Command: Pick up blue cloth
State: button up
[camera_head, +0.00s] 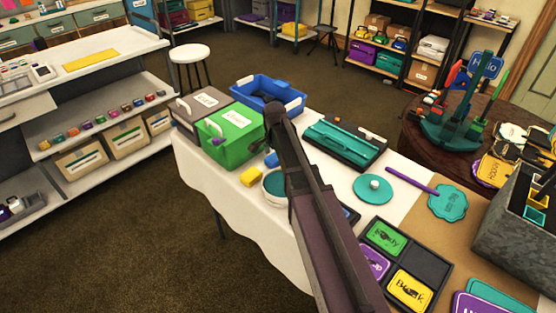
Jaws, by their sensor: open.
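A small blue piece (271,160), which may be the blue cloth, lies on the white-covered table beside a yellow block (253,176). My arm covers part of it, so its shape is unclear. My arm reaches from the bottom of the view up over the table. My gripper (258,147) is mostly hidden behind the arm; only a small dark part shows in front of the green box, close to the blue piece. Its fingers do not show clearly. Nothing held by it can be seen.
The green box (239,151) and a blue crate (246,88) stand at the table's far end. A round teal-topped container (272,194) is beside my arm. A dark tray with a teal insert (317,133) and a sorting tray (427,263) lie to the right. The floor left of the table is clear.

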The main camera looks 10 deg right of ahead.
aim_at(275, 157)
jog(key=c, duration=0.9)
jog(key=shift+r, duration=0.1)
notch_tip(275, 157, up, 10)
jog(key=p, duration=1)
dwell(0.5)
